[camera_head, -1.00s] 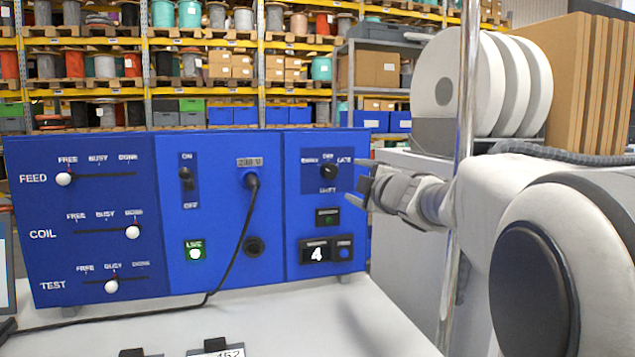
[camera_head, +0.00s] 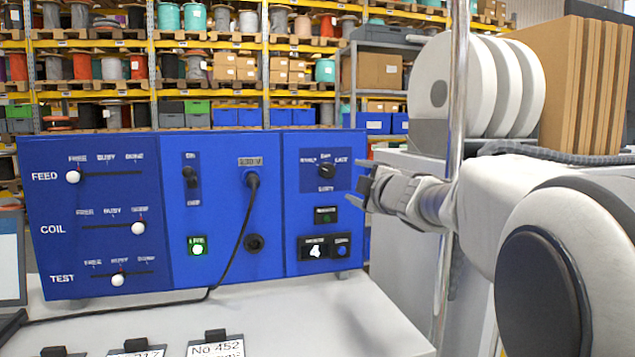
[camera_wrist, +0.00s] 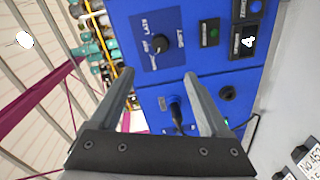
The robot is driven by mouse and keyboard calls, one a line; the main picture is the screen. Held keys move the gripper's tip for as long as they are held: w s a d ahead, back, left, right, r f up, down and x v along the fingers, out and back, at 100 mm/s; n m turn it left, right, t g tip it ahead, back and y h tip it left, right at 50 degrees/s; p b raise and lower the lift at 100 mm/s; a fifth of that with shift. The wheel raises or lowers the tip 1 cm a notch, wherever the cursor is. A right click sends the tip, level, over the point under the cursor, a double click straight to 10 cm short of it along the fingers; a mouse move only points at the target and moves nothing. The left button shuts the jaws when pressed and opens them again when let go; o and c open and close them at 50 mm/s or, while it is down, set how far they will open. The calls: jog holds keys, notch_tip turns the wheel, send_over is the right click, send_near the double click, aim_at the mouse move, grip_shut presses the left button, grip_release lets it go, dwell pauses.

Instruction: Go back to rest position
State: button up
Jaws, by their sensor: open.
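My gripper (camera_head: 364,186) is open and empty at the right edge of the blue control panel (camera_head: 110,240) in the head view. It also shows in the wrist view (camera_wrist: 160,85), its two grey fingers spread wide, with the panel beyond them. The panel's rotary knob (camera_head: 327,171) is just left of the fingers in the head view. I cannot tell whether a finger touches the panel. My arm reaches in from the right. The panel has FEED, COIL and TEST sliders, a plugged black cable (camera_head: 240,235), a lit green button (camera_head: 198,246) and a display (camera_head: 315,247) showing 4.
A chrome pole (camera_head: 455,150) stands close to my arm. White reels (camera_head: 440,85) and brown boards (camera_head: 590,90) sit behind it. Numbered cards (camera_head: 215,348) with black clips lie at the table's front (camera_head: 370,315). Shelves with reels fill the background.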

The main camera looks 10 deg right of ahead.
jog(key=s+a+f+m+g, duration=0.4)
jog(key=s+f, duration=0.3)
jog(key=s, duration=0.5)
jog(key=s+a+f+m+g, duration=0.3)
jog(key=s+f+m, duration=0.3)
jog(key=s, duration=0.6)
jog(key=s+a+f+m+g+h, duration=0.1)
jog(key=s+a+f+m+g, duration=0.3)
jog(key=s+f, duration=0.6)
jog(key=shift+s+a+m+g, duration=0.35)
jog(key=shift+s+m+g, duration=0.25)
jog(key=shift+s, duration=0.45)
